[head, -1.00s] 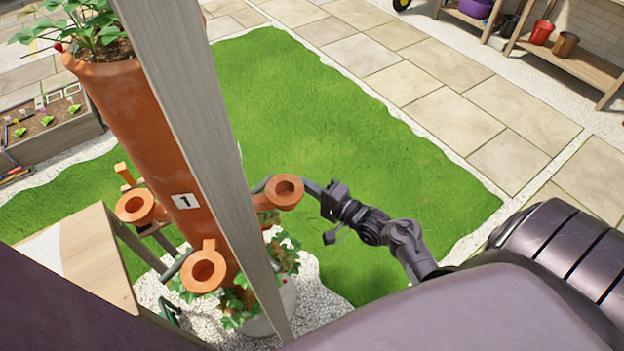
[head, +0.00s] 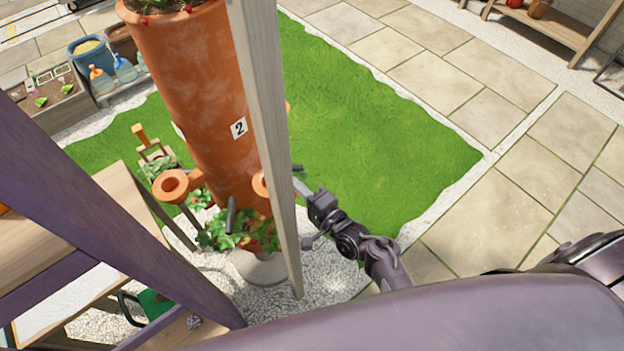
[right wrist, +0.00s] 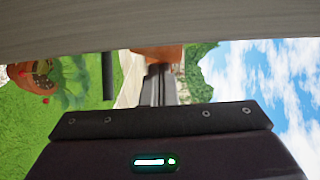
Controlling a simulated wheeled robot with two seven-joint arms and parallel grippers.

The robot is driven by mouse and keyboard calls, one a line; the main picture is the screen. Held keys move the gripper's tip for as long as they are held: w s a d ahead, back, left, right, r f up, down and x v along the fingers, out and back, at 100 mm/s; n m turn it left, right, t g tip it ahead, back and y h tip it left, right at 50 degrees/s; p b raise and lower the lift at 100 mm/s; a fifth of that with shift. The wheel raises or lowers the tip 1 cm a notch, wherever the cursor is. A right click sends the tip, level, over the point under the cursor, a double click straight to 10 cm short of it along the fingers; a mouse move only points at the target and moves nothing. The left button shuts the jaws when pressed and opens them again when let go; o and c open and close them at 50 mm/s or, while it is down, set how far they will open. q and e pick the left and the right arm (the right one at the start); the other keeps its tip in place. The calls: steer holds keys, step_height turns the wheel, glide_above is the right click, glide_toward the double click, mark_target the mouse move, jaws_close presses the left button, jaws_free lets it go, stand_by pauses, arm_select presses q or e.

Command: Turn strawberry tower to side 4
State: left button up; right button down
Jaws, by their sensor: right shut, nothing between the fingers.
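The strawberry tower (head: 195,90) is a tall terracotta column, upright on a pale base, left of centre in the head view. A white label reading 2 (head: 239,128) faces me, beside the wooden post. Terracotta side pockets (head: 174,185) and strawberry leaves (head: 228,234) surround its lower part. A short grey bar (head: 231,214) sticks out low on its front. My right gripper (head: 298,185) is shut and empty, right of the tower, its tip close to the post's edge; I cannot tell whether it touches the tower. It also shows in the right wrist view (right wrist: 158,75). My left gripper is out of view.
A grey wooden post (head: 262,110) stands in front of the tower and hides its right side. A wooden table (head: 115,215) is at left. Grass (head: 370,150) and paving (head: 480,200) lie open to the right. Buckets (head: 90,50) stand at the back left.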

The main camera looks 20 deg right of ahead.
steer(key=shift+s+a+f+p, duration=0.15)
steer(key=shift+s+a, duration=0.15)
steer(key=shift+a, duration=0.2)
steer(key=shift+s+a+r+p, duration=0.15)
steer(key=shift+s+a, duration=0.1)
steer(key=shift+a, duration=0.2)
steer(key=shift+f, duration=0.1)
steer(key=shift+s+d, duration=0.1)
steer(key=b+v, duration=0.1)
steer(key=v, duration=0.5)
steer(key=s+d+f+n+g+h+b, duration=0.1)
steer(key=s+f+n+g, duration=0.4)
steer(key=f, duration=0.6)
steer(key=s+d+f+n+g+h+b, duration=0.1)
steer(key=s+f+n+g+h, duration=0.1)
steer(key=s+f, duration=0.75)
steer(key=s+d+f+n+g+h+b, duration=0.1)
steer(key=s+d+f+n+g, duration=0.25)
steer(key=f, duration=0.95)
steer(key=s+d+f+n+g+h, duration=0.1)
steer(key=s+d+f+n+g, duration=0.1)
steer(key=s, duration=0.5)
steer(key=s+d+f+n+g+h, duration=0.2)
steer(key=s+d+f+n+g, duration=0.1)
steer(key=s, duration=0.5)
step_height(320, 180, down, 2)
steer(key=shift+d+f+h, duration=0.1)
steer(key=shift+d+h, duration=0.2)
steer(key=shift+d, duration=0.35)
